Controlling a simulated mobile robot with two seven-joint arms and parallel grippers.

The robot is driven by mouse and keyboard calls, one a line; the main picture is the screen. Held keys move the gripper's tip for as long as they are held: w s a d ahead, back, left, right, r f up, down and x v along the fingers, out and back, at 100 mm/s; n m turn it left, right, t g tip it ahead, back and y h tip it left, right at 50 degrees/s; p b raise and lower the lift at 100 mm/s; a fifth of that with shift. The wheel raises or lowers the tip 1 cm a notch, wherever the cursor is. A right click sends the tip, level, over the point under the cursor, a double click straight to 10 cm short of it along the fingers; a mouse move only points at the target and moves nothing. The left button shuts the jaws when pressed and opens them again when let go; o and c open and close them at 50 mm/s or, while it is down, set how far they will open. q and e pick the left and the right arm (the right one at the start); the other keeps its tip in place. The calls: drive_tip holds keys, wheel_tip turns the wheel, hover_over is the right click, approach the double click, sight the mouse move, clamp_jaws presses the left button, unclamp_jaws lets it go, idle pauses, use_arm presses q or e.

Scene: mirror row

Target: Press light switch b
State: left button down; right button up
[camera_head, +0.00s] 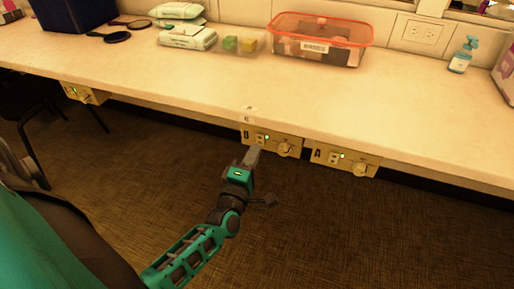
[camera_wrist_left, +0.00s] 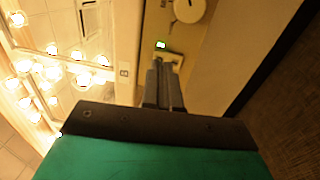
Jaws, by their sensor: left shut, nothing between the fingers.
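The panel marked B (camera_head: 286,141) is mounted under the front edge of the counter. It has a switch, a lit green light (camera_head: 266,137) and a round knob (camera_head: 284,149). My left gripper (camera_head: 254,150) is shut and empty, with its tips at the panel's lower left part in the head view. In the left wrist view the shut fingertips (camera_wrist_left: 165,63) are close to the panel below the green light (camera_wrist_left: 160,44), overlapping a pale switch plate (camera_wrist_left: 177,57). I cannot tell whether they touch it. The round knob (camera_wrist_left: 190,8) shows above. My right gripper is not in view.
A similar panel marked A (camera_head: 345,160) is just right of B, and another panel (camera_head: 84,93) is far left. The counter (camera_head: 200,85) overhangs them. Open carpet lies below.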

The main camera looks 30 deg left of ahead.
sight(260, 140)
use_arm(q)
drive_tip(key=shift+x, duration=1.35)
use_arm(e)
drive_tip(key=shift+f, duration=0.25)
